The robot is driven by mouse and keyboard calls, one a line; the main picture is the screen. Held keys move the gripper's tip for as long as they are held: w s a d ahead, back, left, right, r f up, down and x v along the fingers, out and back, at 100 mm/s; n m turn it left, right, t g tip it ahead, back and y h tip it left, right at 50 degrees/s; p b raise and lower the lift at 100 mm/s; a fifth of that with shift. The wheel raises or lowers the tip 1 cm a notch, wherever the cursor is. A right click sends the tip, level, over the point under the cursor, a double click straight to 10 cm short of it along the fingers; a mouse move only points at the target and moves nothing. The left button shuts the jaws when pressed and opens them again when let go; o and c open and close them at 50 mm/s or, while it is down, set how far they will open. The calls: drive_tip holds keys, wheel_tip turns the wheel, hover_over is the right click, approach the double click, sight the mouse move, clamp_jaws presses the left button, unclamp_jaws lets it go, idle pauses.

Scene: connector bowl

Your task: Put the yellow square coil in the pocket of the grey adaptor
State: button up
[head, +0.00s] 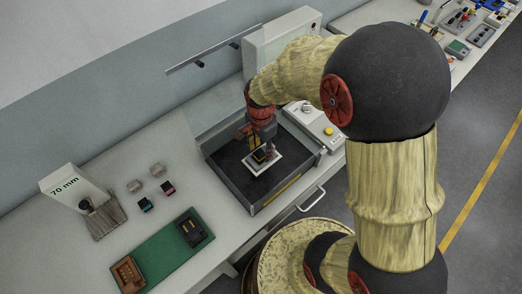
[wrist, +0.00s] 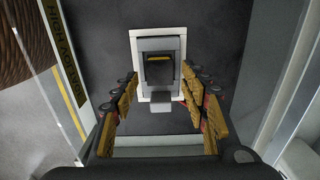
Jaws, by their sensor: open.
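The grey adaptor (wrist: 139,40) is a pale rectangular frame lying on the dark floor of a tray; in the head view it shows (head: 275,162) under my gripper. A dark square piece with a yellow strip, seemingly the yellow square coil (wrist: 159,59), sits within the frame's outline in the wrist view. I cannot tell whether it is fully seated in the pocket. My gripper (wrist: 160,80) is open, its yellow-brown fingers apart on either side of the dark piece. In the head view my gripper (head: 260,148) is low over the adaptor and hides part of it.
The tray (head: 225,178) has raised walls, with a clear upright panel behind it. A control box with a yellow button (head: 328,131) stands at its right. Left are a green board (head: 160,254), several small connectors and a "70 mm" block (head: 70,186).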

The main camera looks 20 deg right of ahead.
wheel_tip(320, 180, up, 10)
drive_tip(key=p, duration=0.2)
wheel_tip(320, 180, up, 10)
drive_tip(key=n+t, duration=0.2)
drive_tip(key=n, duration=0.3)
hover_over(261, 152)
drive_tip(key=s, duration=0.4)
drive_tip(key=s+r+n+t, duration=0.3)
drive_tip(key=s+r+n, duration=0.5)
drive_tip(key=s+n, duration=0.1)
drive_tip(key=shift+s+a+t, duration=0.3)
drive_tip(key=shift+s, duration=0.35)
drive_tip(key=shift+c, duration=1.1)
